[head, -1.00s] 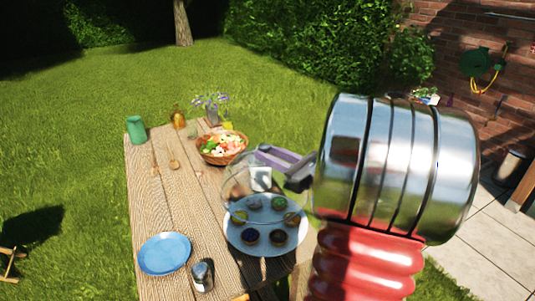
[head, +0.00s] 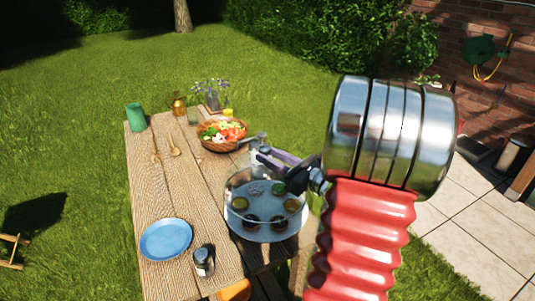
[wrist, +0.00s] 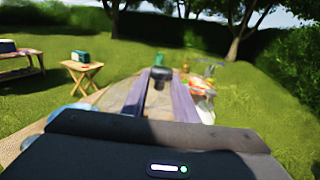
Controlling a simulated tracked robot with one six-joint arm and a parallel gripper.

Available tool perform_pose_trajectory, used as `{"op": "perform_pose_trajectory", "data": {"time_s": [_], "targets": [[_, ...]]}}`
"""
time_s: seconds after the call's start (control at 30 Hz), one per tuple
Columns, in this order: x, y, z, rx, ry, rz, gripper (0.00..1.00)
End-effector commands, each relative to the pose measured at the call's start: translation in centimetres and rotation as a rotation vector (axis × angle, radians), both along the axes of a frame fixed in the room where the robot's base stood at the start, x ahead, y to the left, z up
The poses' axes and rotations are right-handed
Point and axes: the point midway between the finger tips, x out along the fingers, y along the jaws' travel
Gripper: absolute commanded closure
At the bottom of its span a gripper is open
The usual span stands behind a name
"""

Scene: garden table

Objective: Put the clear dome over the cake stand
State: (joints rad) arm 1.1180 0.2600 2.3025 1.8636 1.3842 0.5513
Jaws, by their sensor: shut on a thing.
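The clear dome (head: 240,181) shows in the head view as a faint glass outline around several small cakes on the pale cake stand (head: 265,236). It looks roughly upright. I cannot tell whether its rim touches the stand. My gripper (head: 263,158) is above the dome, its purple-grey fingers shut on the dome's knob. In the wrist view, the dark knob (wrist: 160,74) sits between the two fingers; the cake stand is hidden there behind my gripper's body.
On the wooden table (head: 178,195), a blue plate (head: 166,239) and a metal cup (head: 203,261) stand left of the stand. A salad basket (head: 223,137) is behind it, with a green cup (head: 136,117) and flowers (head: 211,90) farther back. The table's right edge is close.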

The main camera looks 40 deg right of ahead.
Motion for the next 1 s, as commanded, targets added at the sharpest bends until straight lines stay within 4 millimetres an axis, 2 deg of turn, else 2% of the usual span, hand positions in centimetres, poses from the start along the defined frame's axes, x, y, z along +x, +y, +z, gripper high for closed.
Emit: {"op": "perform_pose_trajectory", "data": {"time_s": [1.0], "targets": [[0.0,0.0,-5.4,0.001,-0.002,0.0,1.0]]}}
